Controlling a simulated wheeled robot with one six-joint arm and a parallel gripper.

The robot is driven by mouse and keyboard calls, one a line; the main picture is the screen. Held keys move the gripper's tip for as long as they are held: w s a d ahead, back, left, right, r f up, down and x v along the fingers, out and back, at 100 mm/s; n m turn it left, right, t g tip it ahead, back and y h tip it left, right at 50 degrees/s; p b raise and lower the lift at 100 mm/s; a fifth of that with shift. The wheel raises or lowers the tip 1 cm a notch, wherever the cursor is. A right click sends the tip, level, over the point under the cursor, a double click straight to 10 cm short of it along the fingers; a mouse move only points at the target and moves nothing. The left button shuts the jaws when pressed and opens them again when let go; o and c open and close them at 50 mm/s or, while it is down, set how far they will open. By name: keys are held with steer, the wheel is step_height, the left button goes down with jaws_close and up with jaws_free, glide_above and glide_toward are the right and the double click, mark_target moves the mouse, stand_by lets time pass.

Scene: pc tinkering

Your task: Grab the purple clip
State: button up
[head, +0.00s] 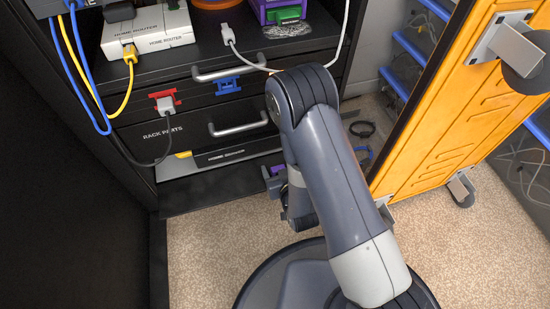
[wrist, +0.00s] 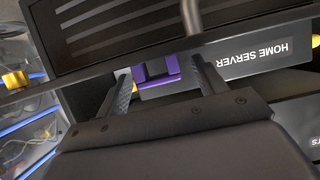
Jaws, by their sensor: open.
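The purple clip (wrist: 173,66) is mounted on the front of the rack, beside the HOME SERVER label in the wrist view. My gripper (wrist: 160,72) is open, with one finger on each side of the clip. The clip is between the fingertips, and I see no finger pressed against it. In the head view a small purple part of the clip (head: 277,169) shows at the lower rack, next to my gripper (head: 272,180). My arm hides much of that spot.
A red clip (head: 163,95) holding a cable and a blue clip (head: 227,85) sit higher on the rack. A drawer handle (head: 238,127) juts out above the home server (head: 225,157). An orange cabinet door (head: 440,110) stands at right. Carpet (head: 205,250) is clear at front left.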

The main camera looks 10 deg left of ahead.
steer(key=shift+w+a+f, duration=0.1)
steer(key=shift+w, duration=0.05)
steer(key=c, duration=1.1)
